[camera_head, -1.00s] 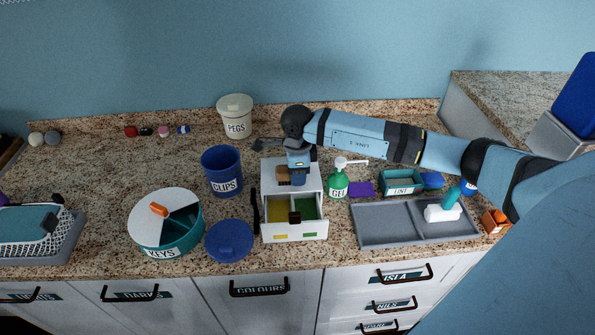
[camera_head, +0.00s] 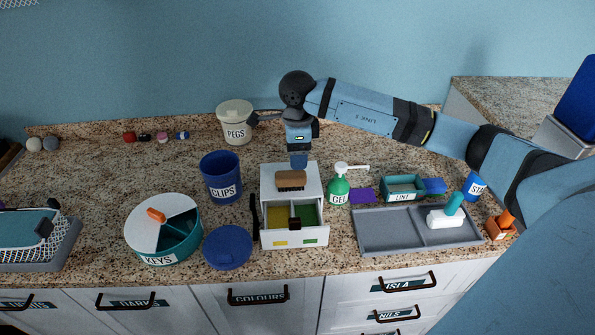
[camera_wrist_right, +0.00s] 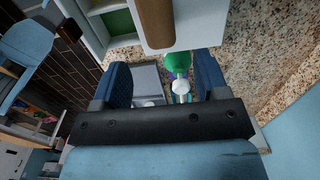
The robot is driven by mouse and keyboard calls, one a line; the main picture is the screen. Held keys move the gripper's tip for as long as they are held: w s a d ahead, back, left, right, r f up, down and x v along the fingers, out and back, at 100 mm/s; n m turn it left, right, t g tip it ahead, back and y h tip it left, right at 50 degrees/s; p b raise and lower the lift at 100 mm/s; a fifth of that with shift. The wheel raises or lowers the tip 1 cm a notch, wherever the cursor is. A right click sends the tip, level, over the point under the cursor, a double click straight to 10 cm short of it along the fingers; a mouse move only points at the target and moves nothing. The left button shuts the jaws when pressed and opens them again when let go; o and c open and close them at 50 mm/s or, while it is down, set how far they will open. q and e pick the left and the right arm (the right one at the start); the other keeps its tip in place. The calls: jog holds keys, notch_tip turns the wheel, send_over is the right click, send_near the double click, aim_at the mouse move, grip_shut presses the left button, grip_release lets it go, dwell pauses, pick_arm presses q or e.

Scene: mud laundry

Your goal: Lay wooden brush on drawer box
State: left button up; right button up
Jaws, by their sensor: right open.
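The wooden brush (camera_head: 291,180) lies on top of the white drawer box (camera_head: 312,180), bristles toward the front, in the head view. Its brown wooden back also shows in the right wrist view (camera_wrist_right: 156,22), at the top. The drawer box's open drawer (camera_head: 282,240) shows yellow and green compartments. My right gripper (camera_head: 299,161) is above and behind the brush, apart from it. In the right wrist view its two blue fingers (camera_wrist_right: 163,84) are spread with nothing between them at close range. My left gripper is not in view.
A green GEL pump bottle (camera_head: 338,190) stands right of the drawer box, near a grey tray (camera_head: 385,232). A blue CLIPS cup (camera_head: 221,177) and a PEGS bucket (camera_head: 234,122) stand left. A round KEYS container (camera_head: 165,232) and blue lid (camera_head: 228,247) sit front left.

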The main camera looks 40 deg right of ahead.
aim_at(297, 174)
notch_tip(297, 174, up, 3)
jog(key=shift+r, duration=0.2)
dwell(0.5)
